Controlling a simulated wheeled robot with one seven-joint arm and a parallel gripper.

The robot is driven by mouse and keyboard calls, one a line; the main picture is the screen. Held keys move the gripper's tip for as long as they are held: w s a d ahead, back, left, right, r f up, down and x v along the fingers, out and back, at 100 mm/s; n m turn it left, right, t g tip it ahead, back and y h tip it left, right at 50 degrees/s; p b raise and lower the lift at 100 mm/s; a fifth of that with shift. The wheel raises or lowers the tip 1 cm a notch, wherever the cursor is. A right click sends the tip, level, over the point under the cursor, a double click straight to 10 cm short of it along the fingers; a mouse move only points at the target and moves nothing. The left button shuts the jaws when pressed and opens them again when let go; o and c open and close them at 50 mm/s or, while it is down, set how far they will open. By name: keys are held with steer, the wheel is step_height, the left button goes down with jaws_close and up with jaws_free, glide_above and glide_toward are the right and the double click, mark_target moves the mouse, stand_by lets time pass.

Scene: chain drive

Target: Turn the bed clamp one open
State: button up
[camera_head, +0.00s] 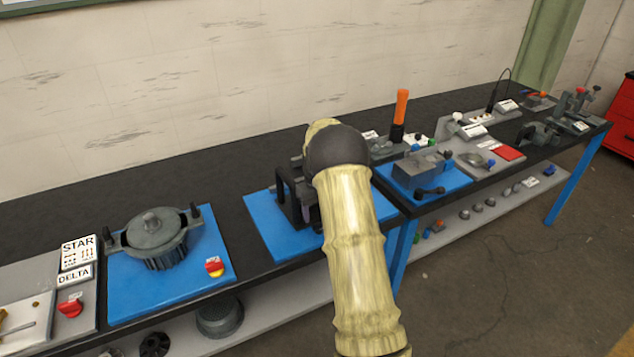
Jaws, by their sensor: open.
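My arm (355,245) reaches up from the bottom of the view to a dark joint (337,150) over the middle blue plate. My gripper is hidden behind the arm and I cannot make it out. A dark bracket-like device (291,195) stands on the middle blue plate (266,226), just left of my arm and partly covered by it. I cannot tell which part, if any, is bed clamp one. To the right, another blue plate (455,181) carries a grey block with dark handles (424,170).
Grey panels with small parts fill the right bench. The black bench top behind the plates is clear.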

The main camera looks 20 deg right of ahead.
step_height(320, 180, up, 14)
steer(key=b, duration=0.1)
steer(key=shift+f, duration=0.2)
steer(key=shift+a, duration=0.1)
stand_by(0.3)
steer(key=s+a+f+t, duration=0.1)
steer(key=s+a, duration=0.4)
steer(key=s, duration=0.4)
steer(key=s+a+f, duration=0.2)
steer(key=s+a, duration=0.4)
steer(key=s, duration=0.3)
steer(key=s+a+f+t, duration=0.1)
steer(key=s+a+f, duration=0.1)
steer(key=s+a, duration=0.4)
steer(key=s, duration=0.4)
steer(key=shift+t, duration=0.3)
